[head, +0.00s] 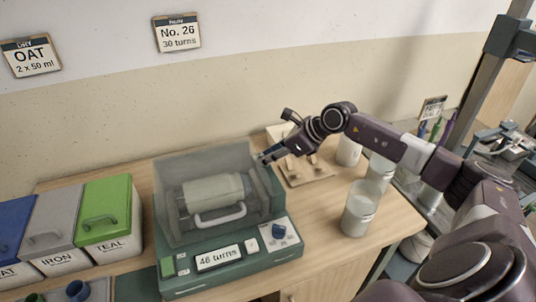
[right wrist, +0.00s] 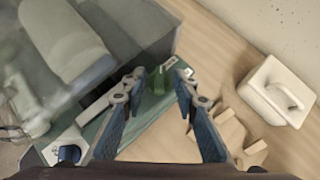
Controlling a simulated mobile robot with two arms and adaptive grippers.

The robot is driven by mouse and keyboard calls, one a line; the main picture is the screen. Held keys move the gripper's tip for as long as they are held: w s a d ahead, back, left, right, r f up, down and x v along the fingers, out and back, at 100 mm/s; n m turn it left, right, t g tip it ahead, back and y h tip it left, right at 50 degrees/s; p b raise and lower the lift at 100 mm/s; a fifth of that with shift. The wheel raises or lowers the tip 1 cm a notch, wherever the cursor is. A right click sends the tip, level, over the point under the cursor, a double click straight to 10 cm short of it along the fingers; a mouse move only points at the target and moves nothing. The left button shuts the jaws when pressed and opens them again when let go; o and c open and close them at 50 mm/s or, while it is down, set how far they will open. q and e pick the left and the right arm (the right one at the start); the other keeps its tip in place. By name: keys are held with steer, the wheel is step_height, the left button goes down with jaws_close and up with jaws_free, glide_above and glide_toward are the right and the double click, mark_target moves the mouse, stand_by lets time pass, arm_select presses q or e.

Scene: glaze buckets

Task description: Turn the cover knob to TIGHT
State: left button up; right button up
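The machine has a green base (head: 170,275), a display reading "46 turns" (head: 219,257) and a grey see-through cover (head: 180,160) over a pale jar lying on its side (head: 212,190). A green knob (right wrist: 158,82) sits by a small white label on the base beside the cover. My right gripper (right wrist: 161,78) is open, its fingertips on either side of the green knob; contact cannot be told. In the head view my right gripper (head: 268,155) is at the machine's back right corner and hides the knob. A blue knob (head: 278,231) is on the front panel. My left gripper is not in view.
A white handled box (right wrist: 281,92) and a wooden piece with blocks (head: 307,170) lie right of the machine. A jar (head: 359,208) stands at the right, with others behind. Lidded bins, including a green TEAL one (head: 108,212), stand left. Wall cards include "No. 26, 30 turns" (head: 178,33).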

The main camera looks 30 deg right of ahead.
jaws_close()
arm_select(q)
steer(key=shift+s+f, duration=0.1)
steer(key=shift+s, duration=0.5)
arm_select(e)
steer(key=shift+m, duration=0.3)
steer(key=shift+a+m+t+h, duration=0.15)
steer(key=shift+m+t+h, duration=0.15)
steer(key=shift+m+h, duration=0.3)
steer(key=shift+a+f+m+h+b, duration=0.1)
steer(key=shift+f+m+h+b, duration=0.05)
steer(key=shift+m+h+b, duration=0.45)
steer(key=m+h+b, duration=0.1)
steer(key=b, duration=0.1)
steer(key=m+b, duration=0.1)
steer(key=shift+a+m+t+h+b, duration=0.2)
steer(key=shift+m+t+h+b, duration=0.1)
steer(key=shift+m+h+b, duration=0.1)
arm_select(q)
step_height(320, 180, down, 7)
steer(key=b, duration=0.1)
steer(key=shift+b, duration=0.4)
arm_select(e)
steer(key=shift+m+h, duration=0.7)
steer(key=shift+m, duration=0.1)
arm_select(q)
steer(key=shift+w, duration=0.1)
